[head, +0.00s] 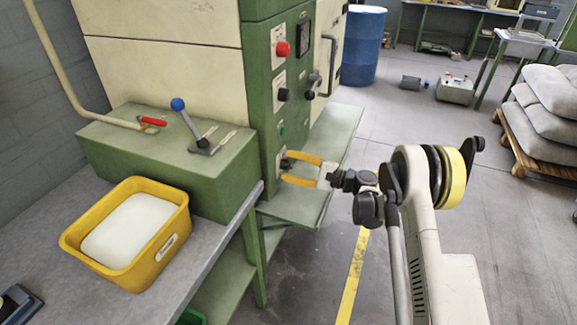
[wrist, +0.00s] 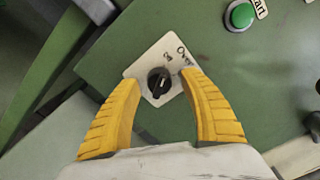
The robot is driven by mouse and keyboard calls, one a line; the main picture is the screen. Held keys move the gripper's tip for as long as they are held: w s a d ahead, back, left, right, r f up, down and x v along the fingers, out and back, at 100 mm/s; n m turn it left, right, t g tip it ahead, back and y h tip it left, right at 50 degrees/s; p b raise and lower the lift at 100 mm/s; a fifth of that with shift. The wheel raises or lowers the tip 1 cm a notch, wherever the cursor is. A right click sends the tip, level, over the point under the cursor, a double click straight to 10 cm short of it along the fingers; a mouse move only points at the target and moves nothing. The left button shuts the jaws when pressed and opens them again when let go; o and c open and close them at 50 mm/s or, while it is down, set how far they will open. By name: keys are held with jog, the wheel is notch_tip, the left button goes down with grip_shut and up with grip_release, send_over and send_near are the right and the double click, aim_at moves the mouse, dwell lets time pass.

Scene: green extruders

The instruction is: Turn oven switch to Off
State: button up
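The oven switch is a small black rotary knob (wrist: 159,83) on a white plate (wrist: 146,66) fixed to the green panel. Its plate carries the word "Oven" and another small mark that I cannot read. In the head view the switch (head: 285,164) sits low on the front of the green machine. My gripper (wrist: 163,80) has its two yellow fingers spread on either side of the knob, with visible gaps to it. In the head view my gripper (head: 286,168) reaches the panel from the right. It is open and holds nothing. The knob's exact setting is unclear.
A green start button (wrist: 239,15) is above right of the switch. A red button (head: 283,49) and black knob (head: 283,95) are higher on the panel. A green shelf (head: 305,205) lies below my gripper. A yellow bin (head: 170,210) stands left; the floor right is partly open.

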jog(key=shift+d, duration=0.1)
jog(key=v, duration=1.2)
jog(key=shift+r, duration=0.15)
